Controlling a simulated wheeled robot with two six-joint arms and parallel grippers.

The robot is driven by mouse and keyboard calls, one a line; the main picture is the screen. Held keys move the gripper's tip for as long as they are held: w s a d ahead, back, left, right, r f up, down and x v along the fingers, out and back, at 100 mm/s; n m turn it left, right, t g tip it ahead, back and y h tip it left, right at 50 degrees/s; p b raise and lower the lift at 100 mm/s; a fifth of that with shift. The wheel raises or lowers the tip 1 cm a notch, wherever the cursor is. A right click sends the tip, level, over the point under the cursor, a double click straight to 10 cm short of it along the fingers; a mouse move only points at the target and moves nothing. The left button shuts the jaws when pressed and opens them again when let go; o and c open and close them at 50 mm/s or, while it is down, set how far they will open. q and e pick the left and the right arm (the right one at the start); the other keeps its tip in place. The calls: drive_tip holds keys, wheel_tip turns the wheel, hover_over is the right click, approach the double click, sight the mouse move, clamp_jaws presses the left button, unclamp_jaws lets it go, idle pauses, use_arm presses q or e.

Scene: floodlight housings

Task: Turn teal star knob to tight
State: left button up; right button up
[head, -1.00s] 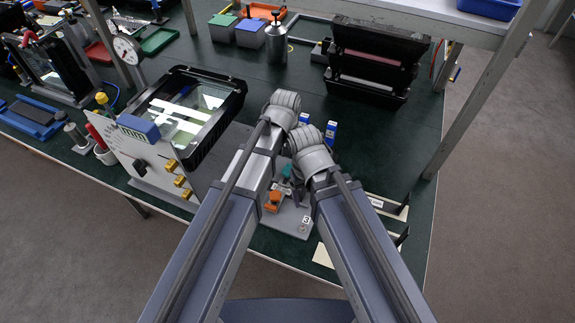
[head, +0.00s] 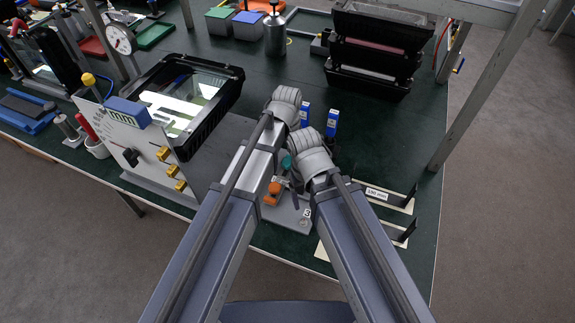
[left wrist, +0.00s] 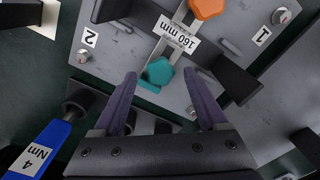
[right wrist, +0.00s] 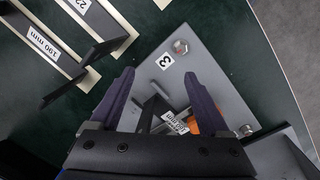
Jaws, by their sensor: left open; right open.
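The teal star knob (left wrist: 157,72) lies on a grey fixture plate (left wrist: 120,20) marked 1 and 2, beside a 160 mm label. In the left wrist view it appears between the fingertips of my open left gripper (left wrist: 160,76); contact cannot be told. A bit of the teal knob shows in the head view (head: 287,162) between my two wrists. An orange knob (left wrist: 207,8) is on the same plate, also in the head view (head: 273,190). My right gripper (right wrist: 160,75) is open and empty above the plate corner marked 3. My left fingers are hidden in the head view.
A black-framed floodlight housing (head: 225,95) stands left of my arms. Two blue-labelled items (head: 331,122) stand just behind my wrists. Strips with black uprights, one labelled 190 mm (head: 376,194), lie at right. Green tabletop is clear farther right.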

use_arm(q)
drive_tip(key=shift+f+b, duration=0.45)
drive_tip(key=shift+f, duration=0.4)
clamp_jaws()
